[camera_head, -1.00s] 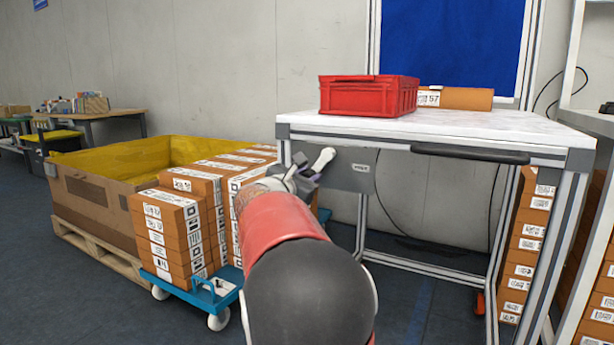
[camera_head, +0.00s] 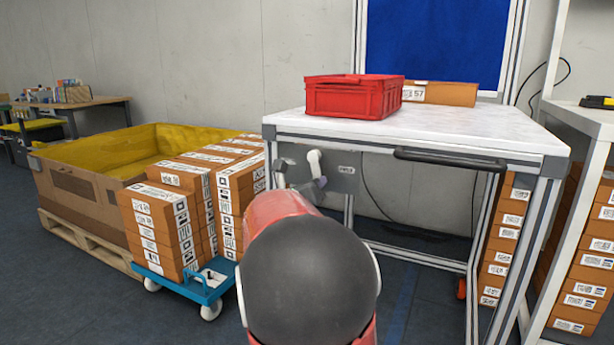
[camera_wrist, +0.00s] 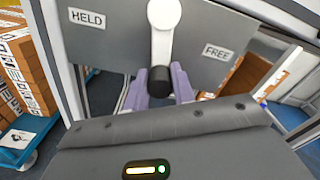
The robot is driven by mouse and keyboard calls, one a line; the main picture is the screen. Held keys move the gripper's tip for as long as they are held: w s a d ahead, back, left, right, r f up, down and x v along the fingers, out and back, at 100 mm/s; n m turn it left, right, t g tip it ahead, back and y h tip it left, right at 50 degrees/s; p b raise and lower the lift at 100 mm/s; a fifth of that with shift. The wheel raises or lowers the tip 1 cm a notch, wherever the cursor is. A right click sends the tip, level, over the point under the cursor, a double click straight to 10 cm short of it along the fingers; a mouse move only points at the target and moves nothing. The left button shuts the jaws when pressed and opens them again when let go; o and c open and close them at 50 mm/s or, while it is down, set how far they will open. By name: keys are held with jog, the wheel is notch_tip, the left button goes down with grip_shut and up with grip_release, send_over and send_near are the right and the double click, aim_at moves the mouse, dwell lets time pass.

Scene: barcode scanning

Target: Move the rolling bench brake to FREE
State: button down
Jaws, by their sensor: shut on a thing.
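The rolling bench (camera_head: 480,138) has a grey brake plate (camera_head: 346,182) under its left front edge. In the wrist view, the plate (camera_wrist: 118,45) carries a HELD label (camera_wrist: 87,18) at left and a FREE label (camera_wrist: 217,52) at right. The white brake lever (camera_wrist: 161,42) hangs down from its pivot, between the two labels, with a black knob (camera_wrist: 160,82) at its lower end. My gripper (camera_wrist: 159,74) is shut on the knob, one purple finger on each side. In the head view, the lever (camera_head: 315,161) shows above my gripper (camera_head: 309,187), which my arm partly hides.
A red crate (camera_head: 352,101) and an orange box (camera_head: 440,93) stand on the bench. A blue trolley (camera_head: 190,285) with stacked boxes stands close at left, before a yellow-lined pallet box (camera_head: 80,190). A shelf with boxes (camera_head: 585,275) stands at right. Some floor is clear under the bench.

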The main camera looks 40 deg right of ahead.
jog(key=n+p, duration=0.1)
jog(key=s+r+n+p, duration=0.1)
jog(key=n+p, duration=0.2)
jog(key=n, duration=0.1)
jog(key=shift+s+d+r+p, duration=0.15)
jog(key=shift+s+d+p, duration=0.15)
jog(key=shift+s+p, duration=0.1)
jog(key=shift+s+d+n+p, duration=0.1)
jog(key=shift+s+n+p, duration=0.15)
jog(key=shift+n+p, duration=0.4)
jog(key=c, duration=1.2)
grip_release()
jog(key=shift+s, duration=0.1)
send_near(331, 177)
jog(key=shift+v, duration=1.25)
